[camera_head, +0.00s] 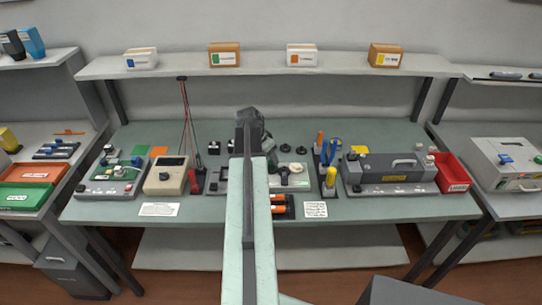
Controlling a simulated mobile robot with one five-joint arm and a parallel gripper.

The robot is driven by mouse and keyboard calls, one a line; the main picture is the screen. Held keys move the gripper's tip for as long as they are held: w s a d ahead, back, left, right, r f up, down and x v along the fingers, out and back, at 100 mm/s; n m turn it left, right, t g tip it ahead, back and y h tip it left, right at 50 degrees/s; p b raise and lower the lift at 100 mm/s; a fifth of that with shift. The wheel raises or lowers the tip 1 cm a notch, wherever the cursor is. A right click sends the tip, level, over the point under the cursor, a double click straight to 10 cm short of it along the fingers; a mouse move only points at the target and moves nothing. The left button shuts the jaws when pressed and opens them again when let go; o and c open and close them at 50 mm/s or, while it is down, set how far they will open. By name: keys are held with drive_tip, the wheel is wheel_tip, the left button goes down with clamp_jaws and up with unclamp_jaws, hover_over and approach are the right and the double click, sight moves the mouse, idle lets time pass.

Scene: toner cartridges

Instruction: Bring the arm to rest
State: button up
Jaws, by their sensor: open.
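My arm reaches forward from the bottom middle of the head view as a long pale beam with a dark strip. My gripper (249,118) is the dark shape at its far end, seen from behind above the middle of the workbench (420,208). Its fingers are small and mostly hidden from this side. I see nothing held in it. Part of the bench equipment behind and below the arm is covered by it.
A red bin (451,172) stands at the right end. Orange-tipped cylinders (283,209) lie close beside the arm. Small boxes stand on the upper shelf (265,64). The bench front is mostly clear.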

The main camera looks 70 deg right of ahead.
drive_tip(key=p+v, duration=0.2)
drive_tip(key=v, duration=0.2)
